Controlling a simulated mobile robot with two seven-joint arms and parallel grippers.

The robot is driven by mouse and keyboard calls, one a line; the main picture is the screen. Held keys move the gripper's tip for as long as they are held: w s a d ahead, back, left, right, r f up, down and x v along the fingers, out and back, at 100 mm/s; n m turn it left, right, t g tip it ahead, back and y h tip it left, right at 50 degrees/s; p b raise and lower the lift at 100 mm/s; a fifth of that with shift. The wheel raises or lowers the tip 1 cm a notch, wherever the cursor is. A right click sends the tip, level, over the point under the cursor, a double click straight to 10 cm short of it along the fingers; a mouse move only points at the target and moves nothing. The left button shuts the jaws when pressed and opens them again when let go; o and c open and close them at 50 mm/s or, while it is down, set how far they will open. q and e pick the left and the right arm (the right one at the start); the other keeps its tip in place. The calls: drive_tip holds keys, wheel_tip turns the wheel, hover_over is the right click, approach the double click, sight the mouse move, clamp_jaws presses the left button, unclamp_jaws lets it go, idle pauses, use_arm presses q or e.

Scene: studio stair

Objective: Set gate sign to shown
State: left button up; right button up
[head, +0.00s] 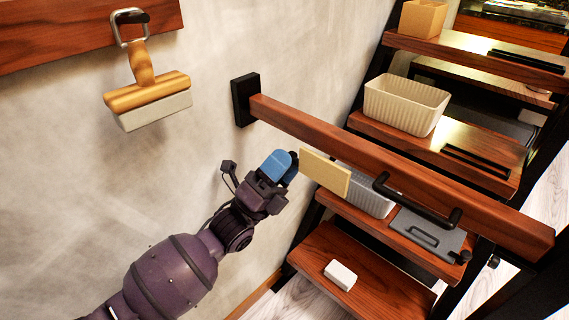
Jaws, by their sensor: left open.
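The gate is a long wooden bar (400,165) that runs from a black wall bracket (245,99) across the stair. A black handle (415,203) is fixed to it. A plain pale yellow plate (325,173), which looks like the gate sign, sits at the bar's lower edge, left of the handle. I see no writing on it. My left gripper (281,163), with a blue finger, is open and empty just left of the plate and below the bar, apart from the plate in the picture. My right gripper is not in view.
A brush (148,95) hangs from a wall rail (75,35) at upper left. Stair treads hold a cream basket (405,105), a grey ribbed bin (372,201), a grey flat item (428,238) and a white block (340,274). Bare wall lies left of the gate.

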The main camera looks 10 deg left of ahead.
use_arm(q)
drive_tip(key=shift+c, duration=0.2)
drive_tip(key=c, duration=0.9)
drive_tip(key=shift+r+p, duration=0.2)
drive_tip(key=shift+p, duration=0.15)
drive_tip(key=shift+s+a+r+n+g+y+p, duration=0.35)
drive_tip(key=shift+g+y+p, duration=0.5)
drive_tip(key=shift+p, duration=1.15)
drive_tip(key=shift+s+a+r+n+g+y+p, duration=0.15)
drive_tip(key=shift+s+n+g+y+p, duration=0.25)
drive_tip(key=shift+y+p, duration=1.2)
drive_tip(key=shift+s+a+r+n+g+y+p, duration=0.3)
drive_tip(key=shift+n+g+y+p, duration=0.25)
drive_tip(key=shift+p, duration=1.85)
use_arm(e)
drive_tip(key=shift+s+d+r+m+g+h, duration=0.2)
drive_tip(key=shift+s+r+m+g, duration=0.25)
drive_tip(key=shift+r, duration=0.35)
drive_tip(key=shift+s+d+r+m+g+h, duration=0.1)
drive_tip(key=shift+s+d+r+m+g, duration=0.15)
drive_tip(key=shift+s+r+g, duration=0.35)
use_arm(q)
drive_tip(key=shift+f, duration=0.2)
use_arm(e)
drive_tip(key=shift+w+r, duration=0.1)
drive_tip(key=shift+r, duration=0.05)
